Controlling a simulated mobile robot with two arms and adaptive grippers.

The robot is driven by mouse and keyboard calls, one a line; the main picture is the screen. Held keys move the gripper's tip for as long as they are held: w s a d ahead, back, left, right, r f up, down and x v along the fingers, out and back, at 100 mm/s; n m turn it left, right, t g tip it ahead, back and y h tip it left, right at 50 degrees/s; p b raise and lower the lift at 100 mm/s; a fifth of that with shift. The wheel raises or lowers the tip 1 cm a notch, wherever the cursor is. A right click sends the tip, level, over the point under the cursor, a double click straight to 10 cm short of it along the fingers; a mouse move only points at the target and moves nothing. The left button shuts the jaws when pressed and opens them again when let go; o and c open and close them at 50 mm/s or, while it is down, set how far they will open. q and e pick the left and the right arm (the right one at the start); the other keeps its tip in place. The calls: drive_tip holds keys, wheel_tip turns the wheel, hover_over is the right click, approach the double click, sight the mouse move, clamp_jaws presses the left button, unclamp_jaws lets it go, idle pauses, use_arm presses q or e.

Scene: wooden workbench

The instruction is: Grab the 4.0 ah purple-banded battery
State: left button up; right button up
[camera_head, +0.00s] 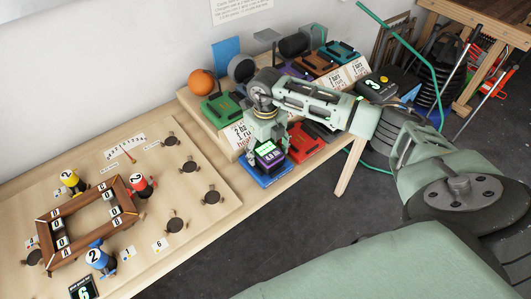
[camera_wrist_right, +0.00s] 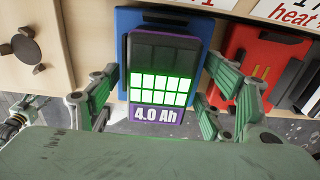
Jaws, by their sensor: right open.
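The purple-banded battery (camera_wrist_right: 158,75) has a dark top, lit green cells and a "4.0 Ah" label in the right wrist view. It sits on a blue base (camera_wrist_right: 128,20). In the head view the battery (camera_head: 268,155) shows near the front edge of the bench, on the blue base (camera_head: 262,177). My right gripper (camera_wrist_right: 158,105) is open, with one finger on each side of the battery. In the head view my right gripper (camera_head: 268,143) is over the battery and partly hides it.
A red base (camera_head: 304,146) stands right of the blue one; it also shows in the right wrist view (camera_wrist_right: 262,70). A green base (camera_head: 221,107) and an orange ball (camera_head: 201,82) are behind. A board with a wooden frame (camera_head: 75,212) lies at left.

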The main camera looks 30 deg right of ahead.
drive_tip(key=c, duration=1.7)
drive_tip(key=shift+r, duration=0.1)
drive_tip(key=shift+c, duration=0.5)
